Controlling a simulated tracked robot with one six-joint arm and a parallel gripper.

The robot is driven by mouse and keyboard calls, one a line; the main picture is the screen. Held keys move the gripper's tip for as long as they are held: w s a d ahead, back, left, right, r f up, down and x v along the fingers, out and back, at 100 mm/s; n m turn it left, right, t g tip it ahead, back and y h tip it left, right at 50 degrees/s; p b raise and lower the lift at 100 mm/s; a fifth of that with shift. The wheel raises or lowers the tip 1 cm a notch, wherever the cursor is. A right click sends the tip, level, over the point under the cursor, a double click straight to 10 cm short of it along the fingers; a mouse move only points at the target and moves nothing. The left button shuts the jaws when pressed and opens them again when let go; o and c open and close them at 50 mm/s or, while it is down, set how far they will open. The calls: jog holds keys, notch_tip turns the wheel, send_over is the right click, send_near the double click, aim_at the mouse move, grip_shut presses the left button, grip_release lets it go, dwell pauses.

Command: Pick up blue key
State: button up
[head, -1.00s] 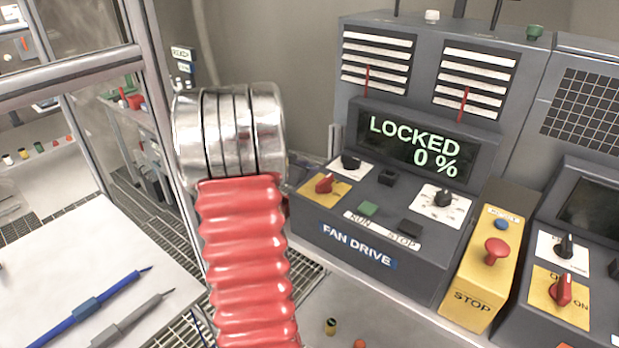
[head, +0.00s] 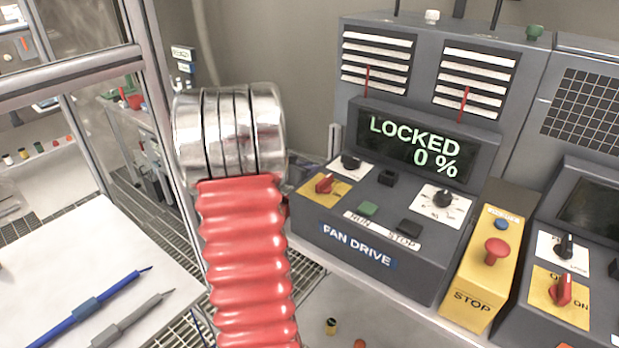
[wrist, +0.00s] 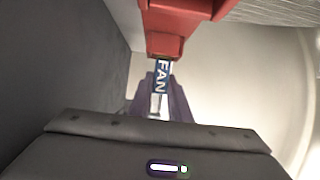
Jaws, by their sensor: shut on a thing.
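The blue key (wrist: 161,78) shows in the wrist view with white letters reading FAN on its tag. My gripper (wrist: 162,68) is shut on it, with a red finger above and a darker purplish part below. A short pale metal piece shows just below the blue tag. In the head view my red bellows arm and its steel rings stand left of the fan drive console (head: 358,245). My gripper and the key are hidden there behind the arm.
The console display (head: 413,143) reads LOCKED 0 %. A yellow STOP box (head: 474,297) stands right of the console, beside another panel (head: 572,262). A white board (head: 60,262) with a blue pen and a grey pen lies at left, by a metal frame post (head: 160,95).

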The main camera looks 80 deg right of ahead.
grip_shut()
notch_tip(320, 180, up, 28)
dwell(0.6)
dwell(0.4)
